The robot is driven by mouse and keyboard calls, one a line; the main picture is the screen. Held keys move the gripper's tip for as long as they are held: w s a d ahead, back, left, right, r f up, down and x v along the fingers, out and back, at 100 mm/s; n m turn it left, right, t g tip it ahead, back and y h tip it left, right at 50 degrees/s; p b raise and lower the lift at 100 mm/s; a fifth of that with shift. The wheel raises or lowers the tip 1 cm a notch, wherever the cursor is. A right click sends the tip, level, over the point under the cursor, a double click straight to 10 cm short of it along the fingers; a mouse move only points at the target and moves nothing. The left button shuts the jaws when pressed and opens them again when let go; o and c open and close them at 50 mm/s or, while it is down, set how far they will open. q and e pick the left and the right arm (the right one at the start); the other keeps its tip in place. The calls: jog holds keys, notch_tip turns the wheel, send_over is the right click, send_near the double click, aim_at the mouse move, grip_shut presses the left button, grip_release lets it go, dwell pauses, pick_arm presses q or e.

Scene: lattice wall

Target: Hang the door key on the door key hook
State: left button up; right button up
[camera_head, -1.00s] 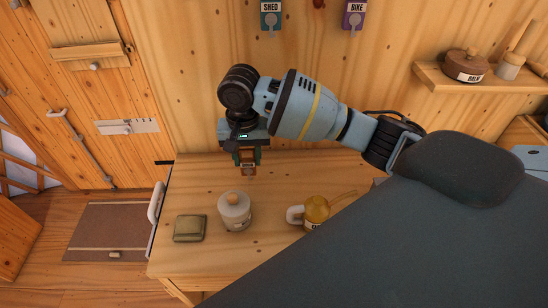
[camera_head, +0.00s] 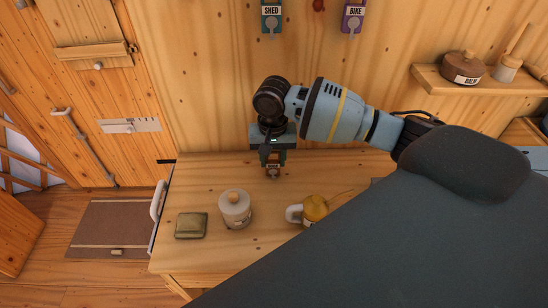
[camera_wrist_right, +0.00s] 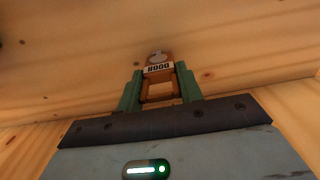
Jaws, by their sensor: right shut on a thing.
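The door key is a brown-orange tag with a white DOOR label (camera_wrist_right: 158,69); in the wrist view the lettering is upside down. My right gripper (camera_wrist_right: 160,88) is shut on it, with a green finger on each side. In the head view my right gripper (camera_head: 272,158) points down above the back of the bench, and the tag's lower end (camera_head: 273,171) shows below the fingers. The door key hook cannot be made out. My left gripper is out of view.
A green SHED tag (camera_head: 271,18) and a purple BIKE tag (camera_head: 353,18) hang on the wall above. On the bench (camera_head: 265,250) are a green tin (camera_head: 191,225), a lidded jar (camera_head: 235,210) and a yellow oil can (camera_head: 315,209). A shelf (camera_head: 440,78) is at right.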

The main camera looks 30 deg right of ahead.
jog(key=shift+f, duration=0.2)
jog(key=o, duration=1)
jog(key=shift+f, duration=0.1)
notch_tip(320, 180, up, 8)
jog(key=shift+w+f, duration=0.1)
jog(key=shift+a, duration=0.1)
